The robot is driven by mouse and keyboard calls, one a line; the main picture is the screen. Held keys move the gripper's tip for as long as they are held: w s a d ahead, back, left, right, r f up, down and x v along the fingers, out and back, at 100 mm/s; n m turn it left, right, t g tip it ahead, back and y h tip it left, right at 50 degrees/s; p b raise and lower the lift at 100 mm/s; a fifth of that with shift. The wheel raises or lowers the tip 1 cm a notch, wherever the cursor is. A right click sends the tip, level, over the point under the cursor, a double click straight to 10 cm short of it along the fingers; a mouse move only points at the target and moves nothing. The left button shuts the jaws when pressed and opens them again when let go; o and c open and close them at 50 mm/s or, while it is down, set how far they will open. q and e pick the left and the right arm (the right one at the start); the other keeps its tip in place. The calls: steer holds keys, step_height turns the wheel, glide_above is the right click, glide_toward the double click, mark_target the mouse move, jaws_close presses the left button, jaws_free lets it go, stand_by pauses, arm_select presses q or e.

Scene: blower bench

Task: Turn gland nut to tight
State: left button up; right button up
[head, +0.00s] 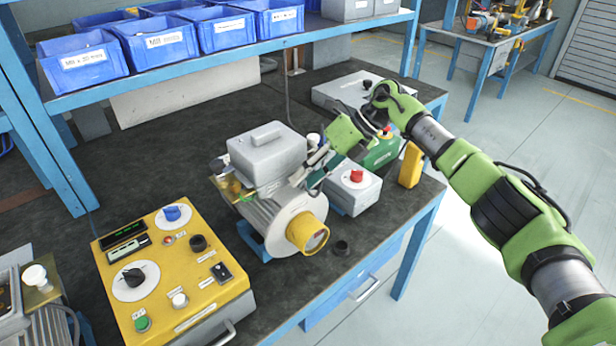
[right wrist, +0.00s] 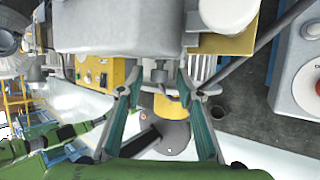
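The blower motor (head: 280,215) stands on the bench with a grey terminal box (head: 267,152) on top and a yellow end ring (head: 307,232). My right gripper (head: 315,168) reaches in from the right at the side of the terminal box. In the right wrist view, a small grey fitting that looks like the gland nut (right wrist: 160,76) sits below the terminal box (right wrist: 118,25). The right gripper's fingers (right wrist: 158,82) stand apart on both sides of it, with visible gaps. In the head view the nut is hidden by the gripper. My left gripper is not in view.
A yellow control panel (head: 175,265) stands front left. A grey box with a red button (head: 353,190), a green box (head: 382,152) and a yellow block (head: 411,165) stand right of the motor. A small black ring (head: 342,247) lies near the front edge. Blue bins (head: 160,42) fill the shelf.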

steer(key=v, duration=1.2)
